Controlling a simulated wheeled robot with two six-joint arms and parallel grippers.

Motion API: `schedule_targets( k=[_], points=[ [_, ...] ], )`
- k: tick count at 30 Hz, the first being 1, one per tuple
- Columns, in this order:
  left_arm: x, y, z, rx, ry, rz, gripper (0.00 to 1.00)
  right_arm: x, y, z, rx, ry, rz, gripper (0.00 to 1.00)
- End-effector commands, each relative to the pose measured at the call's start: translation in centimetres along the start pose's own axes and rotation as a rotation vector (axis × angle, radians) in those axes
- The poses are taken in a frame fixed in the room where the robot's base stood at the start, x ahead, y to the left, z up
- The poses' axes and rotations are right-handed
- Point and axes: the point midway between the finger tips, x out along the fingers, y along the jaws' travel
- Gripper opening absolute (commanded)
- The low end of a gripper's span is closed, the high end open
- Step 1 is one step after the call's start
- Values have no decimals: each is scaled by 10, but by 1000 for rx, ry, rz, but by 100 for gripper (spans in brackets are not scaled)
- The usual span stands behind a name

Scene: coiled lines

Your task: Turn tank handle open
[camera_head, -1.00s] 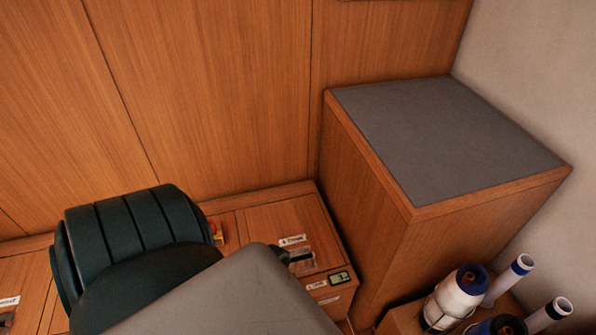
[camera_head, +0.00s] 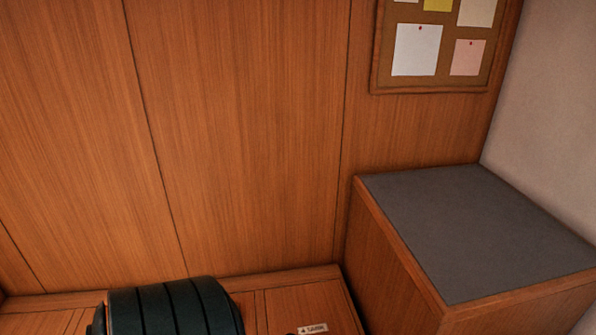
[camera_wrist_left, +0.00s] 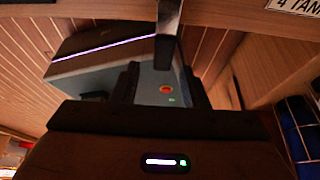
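In the left wrist view, part of my left gripper (camera_wrist_left: 168,48) shows as a dark narrow piece rising at top centre. I cannot make out two separate fingertips or anything between them. A white label reading "4 TAN", cut off by the frame (camera_wrist_left: 296,7), is on a wooden edge at top right. A small label (camera_head: 312,329) lies on the low wooden locker (camera_head: 285,302) at the bottom of the head view; its text is too small to read surely. I cannot identify the tank handle in either view. My right gripper is not in view.
A tall wooden box with a grey top (camera_head: 468,225) stands at right. A dark green ribbed object (camera_head: 172,308) is at the bottom left. A pinboard (camera_head: 382,80) hangs on the panelled wall (camera_head: 240,130). Blue items (camera_wrist_left: 300,130) show at right in the wrist view.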

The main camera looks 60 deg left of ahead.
Motion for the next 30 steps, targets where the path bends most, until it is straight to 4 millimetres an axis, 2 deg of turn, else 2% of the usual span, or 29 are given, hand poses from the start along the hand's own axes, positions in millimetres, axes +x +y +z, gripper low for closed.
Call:
schedule_targets(
  k=[5,18,24,30],
  points=[
    [-10,0,1,1,-2,-2,40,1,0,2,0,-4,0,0],
    [-91,1,1,2,-3,1,40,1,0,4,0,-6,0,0],
    [-107,0,0,1,-1,0,40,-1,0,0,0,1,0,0],
    [-108,0,0,0,0,0,40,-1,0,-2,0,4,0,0]
  ],
)
